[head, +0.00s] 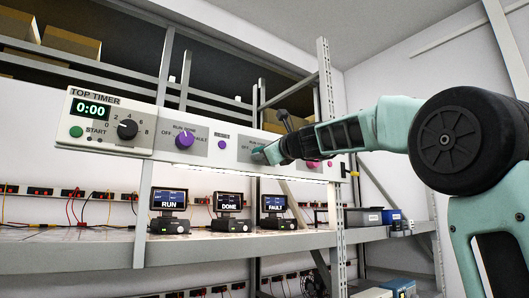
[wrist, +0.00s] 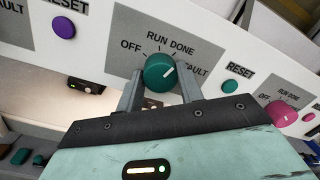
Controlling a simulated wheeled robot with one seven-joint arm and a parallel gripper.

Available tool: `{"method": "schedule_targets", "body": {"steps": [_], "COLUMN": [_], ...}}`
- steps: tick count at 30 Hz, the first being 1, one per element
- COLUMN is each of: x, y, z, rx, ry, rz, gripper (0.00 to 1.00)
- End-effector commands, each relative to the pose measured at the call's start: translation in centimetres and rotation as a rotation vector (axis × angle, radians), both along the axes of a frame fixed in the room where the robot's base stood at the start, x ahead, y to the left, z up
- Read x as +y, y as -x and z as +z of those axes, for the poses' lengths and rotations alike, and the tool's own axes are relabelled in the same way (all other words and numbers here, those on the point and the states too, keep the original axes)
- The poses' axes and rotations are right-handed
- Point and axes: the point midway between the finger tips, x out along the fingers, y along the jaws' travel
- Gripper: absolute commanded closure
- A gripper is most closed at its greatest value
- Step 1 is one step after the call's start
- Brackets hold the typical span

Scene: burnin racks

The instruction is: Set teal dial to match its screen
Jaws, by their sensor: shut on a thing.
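The teal dial (wrist: 158,74) sits on a grey plate marked OFF, RUN, DONE and FAULT in the wrist view. My gripper (wrist: 160,88) is shut on the dial, one finger on each side. Below the panel stand three screens: RUN (head: 169,201), DONE (head: 229,203) and FAULT (head: 274,205). I cannot tell which one belongs to the teal dial.
A purple dial (head: 184,139) and purple button (head: 222,144) are left of my gripper. A pink dial (wrist: 282,113) and teal RESET button (wrist: 239,86) are to the right. The TOP TIMER box (head: 104,121) is far left. A rack post (head: 328,120) stands near my arm.

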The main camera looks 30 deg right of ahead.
Motion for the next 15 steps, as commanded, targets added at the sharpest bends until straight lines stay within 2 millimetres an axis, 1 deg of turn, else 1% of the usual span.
{"method": "schedule_targets", "body": {"steps": [12,13,14,15], "x": [-0.06,-0.05,-0.06,-0.05], "y": [-0.06,-0.06,-0.06,-0.06], "z": [-0.25,-0.25,-0.26,-0.24], "rx": [0.004,0.004,0.004,0.004], "ry": [-0.007,-0.007,-0.007,-0.007], "rz": [-0.001,-0.001,-0.001,-0.001], "gripper": [0.86,0.6,0.52,0.41]}}
